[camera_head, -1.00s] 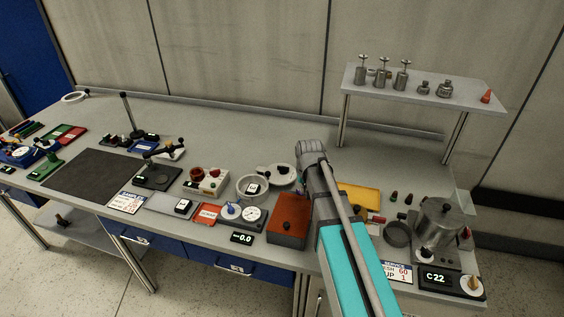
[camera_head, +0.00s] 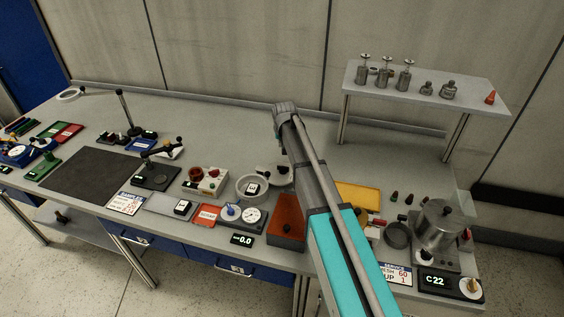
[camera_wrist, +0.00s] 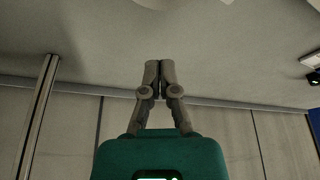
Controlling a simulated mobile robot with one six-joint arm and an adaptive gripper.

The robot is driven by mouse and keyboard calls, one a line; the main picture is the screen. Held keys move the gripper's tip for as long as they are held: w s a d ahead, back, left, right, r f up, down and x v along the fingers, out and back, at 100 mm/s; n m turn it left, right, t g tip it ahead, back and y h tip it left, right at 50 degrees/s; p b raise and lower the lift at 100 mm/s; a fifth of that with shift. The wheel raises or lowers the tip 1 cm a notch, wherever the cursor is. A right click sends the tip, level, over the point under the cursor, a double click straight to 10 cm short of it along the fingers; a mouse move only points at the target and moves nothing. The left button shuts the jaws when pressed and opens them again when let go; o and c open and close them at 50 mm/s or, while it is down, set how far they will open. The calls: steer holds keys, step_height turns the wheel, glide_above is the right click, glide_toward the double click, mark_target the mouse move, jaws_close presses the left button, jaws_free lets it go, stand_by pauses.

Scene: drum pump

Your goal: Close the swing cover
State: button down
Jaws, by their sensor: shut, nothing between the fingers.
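A white round pot with a pale rim (camera_head: 252,188) stands in the middle of the bench. A pale round plate (camera_head: 270,174), which looks like the swing cover, lies swung out behind and to the right of it. My arm hides its right part. In the wrist view my gripper (camera_wrist: 160,66) is shut and empty, its fingertips together above bare grey bench top. A pale curved edge (camera_wrist: 210,2) shows at the top of that view; I cannot tell whether it is the cover. In the head view my arm hides the fingertips.
An orange-red box (camera_head: 289,216) and a dial gauge (camera_head: 252,217) stand in front. A raised shelf (camera_head: 425,88) on metal posts is at the back right. A steel pot (camera_head: 437,227) stands at the right. The bench behind the cover is clear.

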mark_target(283, 164)
steer(key=shift+f, duration=0.15)
steer(key=b+x, duration=0.9)
steer(key=x, duration=0.1)
steer(key=shift+b, duration=0.3)
steer(key=shift+s+d+f+b, duration=0.1)
steer(key=shift+s+f+b, duration=0.05)
steer(key=shift+s, duration=0.85)
steer(key=shift+s+f+b, duration=0.1)
steer(key=shift+s+b, duration=0.05)
steer(key=shift+s, duration=0.85)
steer(key=shift+d, duration=0.25)
steer(key=shift+s, duration=0.1)
